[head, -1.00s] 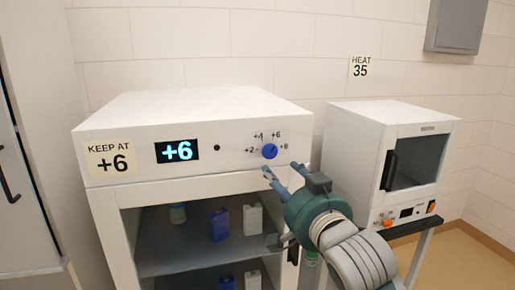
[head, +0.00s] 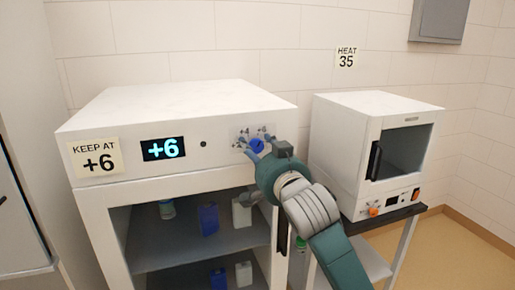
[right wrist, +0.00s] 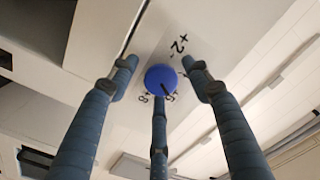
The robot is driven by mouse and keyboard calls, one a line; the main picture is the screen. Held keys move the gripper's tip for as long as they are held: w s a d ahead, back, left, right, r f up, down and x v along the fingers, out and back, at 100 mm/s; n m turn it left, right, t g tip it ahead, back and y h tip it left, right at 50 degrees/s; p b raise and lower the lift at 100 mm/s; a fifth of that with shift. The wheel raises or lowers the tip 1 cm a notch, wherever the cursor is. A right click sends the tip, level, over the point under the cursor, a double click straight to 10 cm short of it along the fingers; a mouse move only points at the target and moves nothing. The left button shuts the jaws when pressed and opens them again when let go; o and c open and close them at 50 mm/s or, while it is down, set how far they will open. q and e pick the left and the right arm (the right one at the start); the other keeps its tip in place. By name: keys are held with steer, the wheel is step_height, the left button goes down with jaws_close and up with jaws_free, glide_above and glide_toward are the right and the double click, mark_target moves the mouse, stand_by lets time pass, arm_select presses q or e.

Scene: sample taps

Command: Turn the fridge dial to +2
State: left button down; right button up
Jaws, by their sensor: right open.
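The round blue fridge dial (head: 257,146) is on the right of the white fridge's (head: 205,108) front panel. In the right wrist view the dial (right wrist: 160,76) has a dark pointer line toward the +6 mark, with +2 and +8 printed around it. The lit display (head: 163,148) reads +6. My right gripper (head: 259,142) is open at the dial and partly covers its printed scale. In the right wrist view its fingers (right wrist: 160,68) are spread around the dial; I cannot tell whether they touch it. My left gripper is not in view.
A KEEP AT +6 label (head: 95,158) is at the panel's left. Below, the open fridge shelves hold several bottles, including a blue one (head: 208,220). A white oven (head: 345,135) stands on a stand to the right, under a HEAT 35 sign (head: 346,57).

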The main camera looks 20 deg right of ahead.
steer(key=c, duration=1.1)
steer(key=shift+f, duration=0.1)
